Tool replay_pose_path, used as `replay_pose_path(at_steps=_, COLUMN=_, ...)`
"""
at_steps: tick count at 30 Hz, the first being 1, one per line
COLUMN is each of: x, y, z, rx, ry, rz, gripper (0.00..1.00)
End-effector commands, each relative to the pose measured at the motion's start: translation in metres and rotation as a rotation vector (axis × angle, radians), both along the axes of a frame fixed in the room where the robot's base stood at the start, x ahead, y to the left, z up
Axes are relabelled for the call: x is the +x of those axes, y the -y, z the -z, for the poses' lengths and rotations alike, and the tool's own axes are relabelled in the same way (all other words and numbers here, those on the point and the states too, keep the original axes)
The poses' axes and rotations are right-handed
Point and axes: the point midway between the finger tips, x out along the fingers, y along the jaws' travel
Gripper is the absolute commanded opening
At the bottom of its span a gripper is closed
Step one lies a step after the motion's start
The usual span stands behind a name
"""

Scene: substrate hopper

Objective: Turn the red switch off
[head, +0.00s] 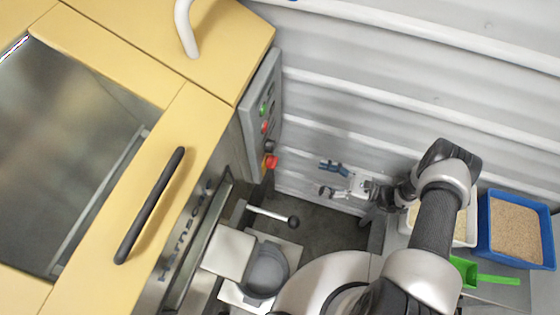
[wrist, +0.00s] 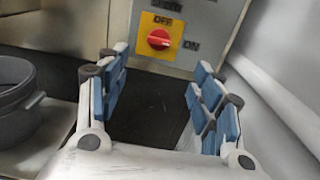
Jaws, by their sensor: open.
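The red switch (wrist: 159,39) is a rotary knob on a yellow plate in the wrist view, with "OFF" printed above it and "ON" to its right. Its handle seems to lie crosswise, roughly level with "ON", but the picture is too coarse to be sure. In the head view the red switch (head: 270,161) is at the bottom of the grey control panel (head: 249,125). My gripper (head: 323,178) is open and empty, to the right of the switch and apart from it. In the wrist view my gripper (wrist: 161,60) has its blue-padded fingers spread, with the switch beyond and between them.
Green and red buttons (head: 264,108) sit above the switch. A yellow machine (head: 210,130) stands left, with a lever (head: 270,214) and a grey pot (wrist: 15,100) below. A corrugated wall (head: 400,75) closes the back. A blue tray (head: 484,225) and green scoop (head: 490,279) are right.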

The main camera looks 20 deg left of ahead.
Motion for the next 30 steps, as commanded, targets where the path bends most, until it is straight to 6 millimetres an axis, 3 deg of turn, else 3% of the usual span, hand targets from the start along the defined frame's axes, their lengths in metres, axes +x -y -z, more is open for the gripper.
replay_pose_path(at_steps=18, x=0.008, y=-0.129, z=0.001, rx=-0.002, ry=0.001, rz=-0.006, gripper=0.6)
replay_pose_path(at_steps=24, x=0.011, y=-0.152, z=0.0, rx=-0.002, ry=0.001, rz=-0.003, gripper=0.6)
replay_pose_path(at_steps=30, x=0.012, y=-0.159, z=0.0, rx=-0.002, ry=0.0, rz=-0.002, gripper=0.6)
